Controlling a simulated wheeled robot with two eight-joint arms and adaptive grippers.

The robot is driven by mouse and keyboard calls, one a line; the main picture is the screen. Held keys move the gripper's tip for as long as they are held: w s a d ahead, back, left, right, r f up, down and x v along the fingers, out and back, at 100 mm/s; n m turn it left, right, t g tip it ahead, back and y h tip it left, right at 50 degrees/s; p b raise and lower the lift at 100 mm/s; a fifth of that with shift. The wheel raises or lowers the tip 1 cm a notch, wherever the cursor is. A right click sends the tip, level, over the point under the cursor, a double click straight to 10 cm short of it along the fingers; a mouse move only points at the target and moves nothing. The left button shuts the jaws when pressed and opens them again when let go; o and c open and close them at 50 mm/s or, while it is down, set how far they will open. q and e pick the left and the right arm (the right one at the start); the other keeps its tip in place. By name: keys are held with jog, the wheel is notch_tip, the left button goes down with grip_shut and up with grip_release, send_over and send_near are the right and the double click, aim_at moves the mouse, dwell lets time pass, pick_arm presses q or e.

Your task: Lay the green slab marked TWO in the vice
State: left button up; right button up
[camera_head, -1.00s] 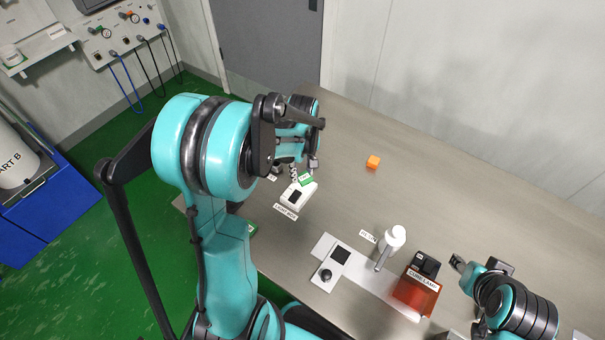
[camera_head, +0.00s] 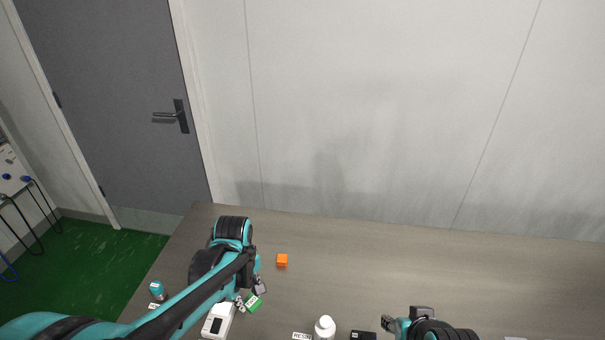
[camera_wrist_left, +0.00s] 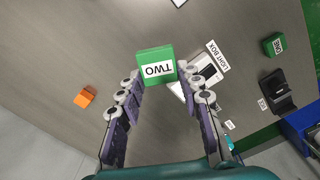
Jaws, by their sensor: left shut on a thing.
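The green slab marked TWO (camera_wrist_left: 155,62) is between the fingertips of my left gripper (camera_wrist_left: 160,78) in the left wrist view, its white label facing the camera. My left gripper is shut on it. In the head view the slab (camera_head: 253,302) shows at the end of my left arm, by my left gripper (camera_head: 248,294), near the light box. A black fixture (camera_wrist_left: 277,92) at the right of the wrist view may be the vice; its label is too small to read. My right gripper (camera_head: 388,323) is at the bottom of the head view; its finger opening is unclear.
The white light box (camera_wrist_left: 207,70) lies beside the held slab; it also shows in the head view (camera_head: 217,320). A green slab marked ONE (camera_wrist_left: 274,45) is farther right. An orange cube (camera_head: 282,260) and a white bottle (camera_head: 325,328) stand on the table. The table's back right is clear.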

pick_arm(q)
jog(key=w+f+m, duration=0.1)
jog(key=f+m, duration=0.1)
jog(key=m, duration=0.1)
jog(key=w+f+m+b, duration=0.1)
jog(key=f+m, duration=0.2)
jog(key=m, duration=0.1)
jog(key=w+f+m+b, duration=0.1)
jog(key=f+m, duration=0.2)
jog(key=shift+d+f, duration=0.1)
jog(key=shift+f, duration=0.15)
jog(key=shift+w+f+m+b, duration=0.1)
jog(key=shift+f+m+b, duration=0.2)
jog(key=shift+m, duration=0.4)
jog(key=shift+r, duration=0.1)
